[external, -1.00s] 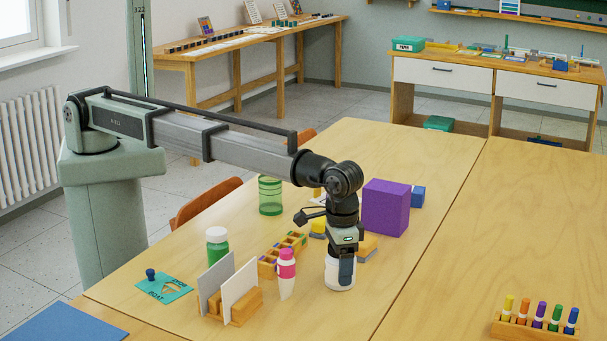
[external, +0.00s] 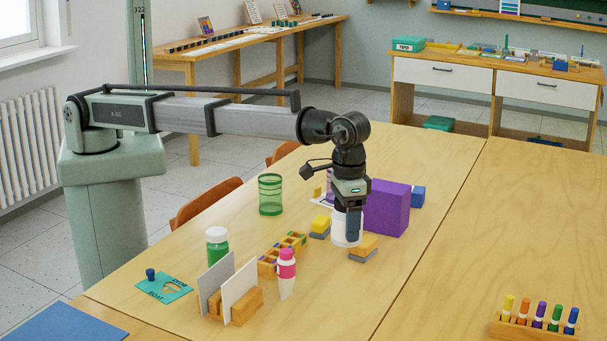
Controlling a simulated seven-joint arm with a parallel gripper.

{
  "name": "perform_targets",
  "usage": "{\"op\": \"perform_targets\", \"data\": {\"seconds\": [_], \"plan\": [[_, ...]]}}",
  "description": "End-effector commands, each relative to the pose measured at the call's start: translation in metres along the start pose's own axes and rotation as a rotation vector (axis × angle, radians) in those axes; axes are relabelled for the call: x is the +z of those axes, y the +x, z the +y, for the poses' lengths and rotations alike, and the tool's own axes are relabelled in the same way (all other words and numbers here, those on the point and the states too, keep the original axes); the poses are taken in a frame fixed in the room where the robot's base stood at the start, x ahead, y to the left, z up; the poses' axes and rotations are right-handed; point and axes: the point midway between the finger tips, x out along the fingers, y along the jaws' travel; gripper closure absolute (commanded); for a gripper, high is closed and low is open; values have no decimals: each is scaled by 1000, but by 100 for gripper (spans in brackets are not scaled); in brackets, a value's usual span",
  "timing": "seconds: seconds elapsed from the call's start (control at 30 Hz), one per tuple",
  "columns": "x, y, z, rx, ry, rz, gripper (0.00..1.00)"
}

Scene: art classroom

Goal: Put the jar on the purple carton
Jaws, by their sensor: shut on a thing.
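The jar (external: 339,238) is white and upright, and my gripper (external: 347,222) is shut on it. It appears raised above the table, in front of and to the left of the purple carton (external: 390,207). The carton is a plain purple box standing on the table, with its left part hidden behind my gripper. Its top looks bare where it shows. I cannot tell the exact gap between the jar and the carton.
Yellow-and-grey (external: 321,226) and orange-and-grey blocks (external: 363,248) lie beside the jar. A blue box (external: 418,197) stands behind the carton. A green tumbler (external: 270,195), a green jar (external: 217,246) and a pink-capped bottle (external: 286,273) stand left.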

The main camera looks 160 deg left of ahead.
Motion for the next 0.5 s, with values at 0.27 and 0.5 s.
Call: {"op": "perform_targets", "data": {"seconds": [0.27,0.5], "plan": [[-79,-31,-69,2,-113,2,72],[-145,-70,-140,1,-217,2,72]]}}
